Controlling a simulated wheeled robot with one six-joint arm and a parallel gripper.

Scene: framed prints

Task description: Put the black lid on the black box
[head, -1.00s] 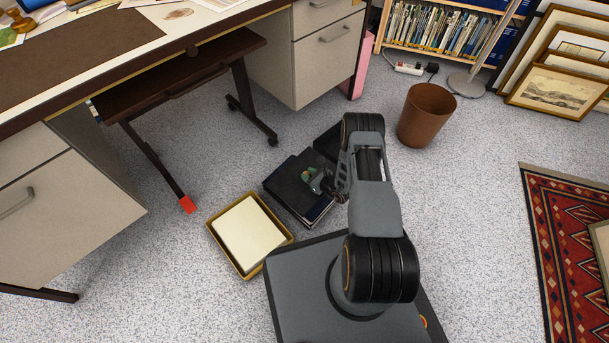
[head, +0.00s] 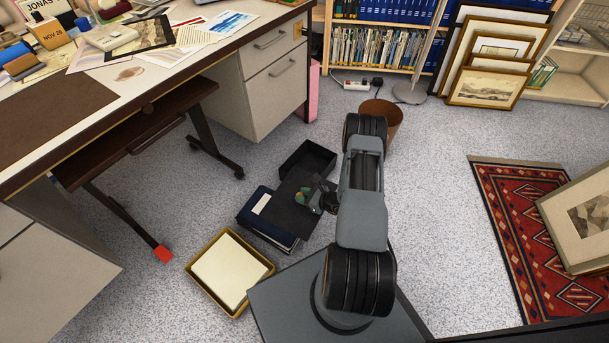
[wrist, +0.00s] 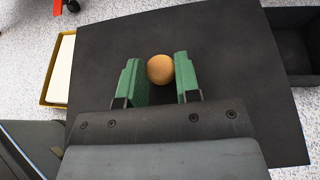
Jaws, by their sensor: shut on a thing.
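The black lid (head: 291,215) is a flat dark panel with a round tan knob (wrist: 160,69). My gripper (head: 314,199) has its green fingers on either side of the knob and is shut on it; in the wrist view my gripper (wrist: 160,80) is over the lid's middle. The lid looks raised and partly covers a dark blue stack. The open, empty black box (head: 308,160) stands on the floor just beyond the lid. In the wrist view the box (wrist: 292,50) shows at the right, partly hidden by the lid.
The dark blue stack (head: 257,221) with a white label lies left of the lid. A yellow tray (head: 192,283) with paper is nearer. The desk (head: 130,108) stands to the left, a brown bin (head: 388,117) behind my arm. The floor at right is open up to the rug.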

